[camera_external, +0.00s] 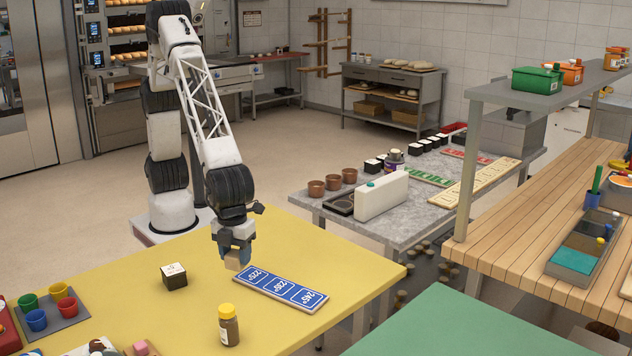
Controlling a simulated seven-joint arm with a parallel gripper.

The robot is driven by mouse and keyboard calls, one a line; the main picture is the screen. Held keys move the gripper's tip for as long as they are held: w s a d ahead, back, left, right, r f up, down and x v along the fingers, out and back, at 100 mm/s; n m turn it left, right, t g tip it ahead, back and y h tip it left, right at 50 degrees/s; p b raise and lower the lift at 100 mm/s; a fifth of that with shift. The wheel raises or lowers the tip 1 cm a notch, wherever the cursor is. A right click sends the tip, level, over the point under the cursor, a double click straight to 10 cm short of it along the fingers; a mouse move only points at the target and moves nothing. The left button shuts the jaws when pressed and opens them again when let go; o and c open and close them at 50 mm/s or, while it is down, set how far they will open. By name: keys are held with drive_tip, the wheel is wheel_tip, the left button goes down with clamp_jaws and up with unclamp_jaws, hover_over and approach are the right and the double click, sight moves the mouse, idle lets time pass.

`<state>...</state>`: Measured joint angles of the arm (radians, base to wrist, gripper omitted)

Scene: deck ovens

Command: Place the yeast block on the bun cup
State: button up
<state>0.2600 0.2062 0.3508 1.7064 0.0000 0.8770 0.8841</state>
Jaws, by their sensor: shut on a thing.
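My gripper (235,250) is shut on a small tan block (232,264), which looks like the yeast block. It is low over the yellow table, by the left end of a blue temperature board (280,288); I cannot tell whether the block touches the table or board. The fingers hide its upper part. No cup is clearly marked as the bun cup. Small coloured cups, including a red one (67,307), a green one (28,302) and a blue one (36,320), stand on a grey tray (76,327) at left. Brown cups (316,188) stand on the grey table behind.
A black cube with a white top (174,277) and a yellow-capped jar (228,326) stand on the yellow table (130,247). The yellow table between cube and jar is clear.

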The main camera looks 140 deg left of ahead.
drive_tip(key=s+a+r+n, duration=0.1)
drive_tip(key=a+r+n, duration=0.1)
drive_tip(key=a, duration=1.4)
drive_tip(key=s+a+r+n, duration=0.1)
drive_tip(key=a+n, duration=0.2)
drive_tip(key=a, duration=1.2)
drive_tip(key=s+a+r+n, duration=0.1)
drive_tip(key=a+r+n, duration=0.1)
drive_tip(key=a, duration=1.4)
drive_tip(key=s+a+r+n, duration=0.2)
drive_tip(key=s+a+n, duration=0.1)
drive_tip(key=s+a, duration=1.1)
drive_tip(key=s+a+r+n, duration=0.2)
drive_tip(key=s+a, duration=1.2)
drive_tip(key=a, duration=0.7)
drive_tip(key=shift+n, duration=0.6)
drive_tip(key=shift+w+a, duration=0.1)
drive_tip(key=shift+a, duration=0.05)
approach(395, 154)
drive_tip(key=shift+s+a+f, duration=0.3)
drive_tip(key=shift+s+a, duration=0.1)
drive_tip(key=shift+a, duration=0.15)
drive_tip(key=shift+s+a+f, duration=0.25)
drive_tip(key=shift+s+a, duration=0.1)
drive_tip(key=shift+a, duration=0.2)
drive_tip(key=shift+f, duration=0.1)
drive_tip(key=shift+f, duration=1.7)
